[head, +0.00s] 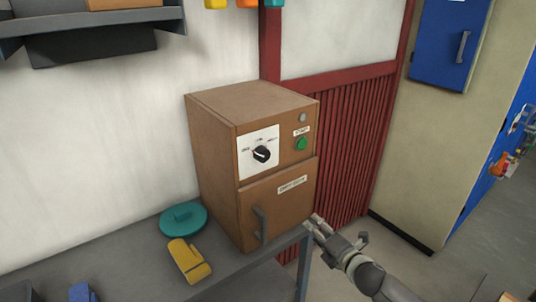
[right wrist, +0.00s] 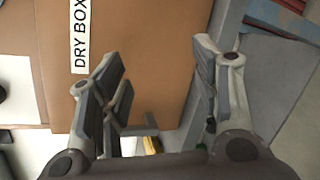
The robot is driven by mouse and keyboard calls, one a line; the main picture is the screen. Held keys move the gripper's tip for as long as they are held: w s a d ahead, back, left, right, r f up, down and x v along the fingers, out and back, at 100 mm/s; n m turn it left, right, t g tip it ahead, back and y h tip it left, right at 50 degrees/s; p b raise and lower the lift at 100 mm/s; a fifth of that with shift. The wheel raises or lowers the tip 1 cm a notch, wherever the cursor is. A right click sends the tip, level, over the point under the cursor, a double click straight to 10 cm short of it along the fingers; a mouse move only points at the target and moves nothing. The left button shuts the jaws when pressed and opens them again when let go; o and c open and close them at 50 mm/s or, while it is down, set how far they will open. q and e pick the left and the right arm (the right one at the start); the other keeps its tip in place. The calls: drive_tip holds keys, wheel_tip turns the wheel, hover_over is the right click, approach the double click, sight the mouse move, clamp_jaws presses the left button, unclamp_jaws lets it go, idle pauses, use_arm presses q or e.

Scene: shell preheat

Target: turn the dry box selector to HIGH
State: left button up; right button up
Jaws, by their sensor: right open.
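The brown dry box (head: 212,140) stands on the grey bench. Its selector (head: 262,154) is a black knob on a white dial plate (head: 246,168) on the upper front. The dial has several small marks, too small to read, and I cannot tell which one the knob points at. My right gripper (head: 335,231) is open and empty, low and right of the box door, apart from the knob. In the right wrist view its spread fingers (right wrist: 158,65) face the door with its DRY BOX label (right wrist: 80,35); the dial plate (right wrist: 20,95) shows at the left edge. My left gripper is not in view.
A green button (head: 302,144) sits right of the dial. The grey door handle (head: 260,225) sticks out below. A teal lidded dish (head: 184,218) and a yellow mitt (head: 188,260) lie on the bench (head: 130,245) at left. Floor is free right of the bench.

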drive_tip(key=a+r+n+y, duration=0.2)
drive_tip(key=r+n, duration=0.2)
drive_tip(key=r, duration=0.3)
drive_tip(key=a+r+n+y, duration=0.1)
drive_tip(key=a+r+n, duration=0.25)
drive_tip(key=r, duration=0.45)
drive_tip(key=n+y+p, duration=0.2)
drive_tip(key=n+y, duration=0.1)
drive_tip(key=n, duration=0.4)
approach(265, 157)
drive_tip(key=shift+m, duration=0.25)
drive_tip(key=p+x, duration=0.2)
drive_tip(key=x, duration=0.7)
drive_tip(key=c, duration=1)
drive_tip(key=shift+c, duration=0.2)
